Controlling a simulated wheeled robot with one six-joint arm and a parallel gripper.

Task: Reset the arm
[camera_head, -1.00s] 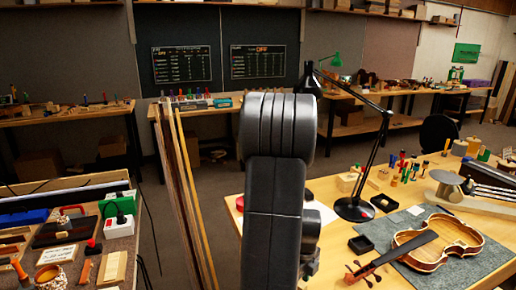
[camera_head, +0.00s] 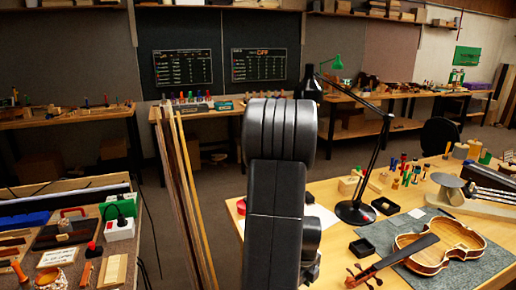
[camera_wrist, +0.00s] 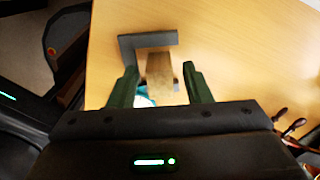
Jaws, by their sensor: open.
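My gripper (camera_wrist: 160,67) shows in the wrist view with its two dark green fingers apart. A small wooden block (camera_wrist: 160,72) appears between the fingertips, with a gap on each side. I cannot tell whether it lies between them or below them on the tabletop. In the head view my own arm stands upright in the middle, and my gripper is hidden behind it. The wooden bench (camera_head: 329,192) is in front of my arm and to its right.
A dark grey angled piece (camera_wrist: 150,40) lies just beyond the block. A violin body (camera_head: 462,246) lies on a grey mat (camera_head: 380,232) at right. A black desk lamp (camera_head: 357,211) stands on the bench. Tall wooden strips (camera_head: 187,200) stand left of my arm.

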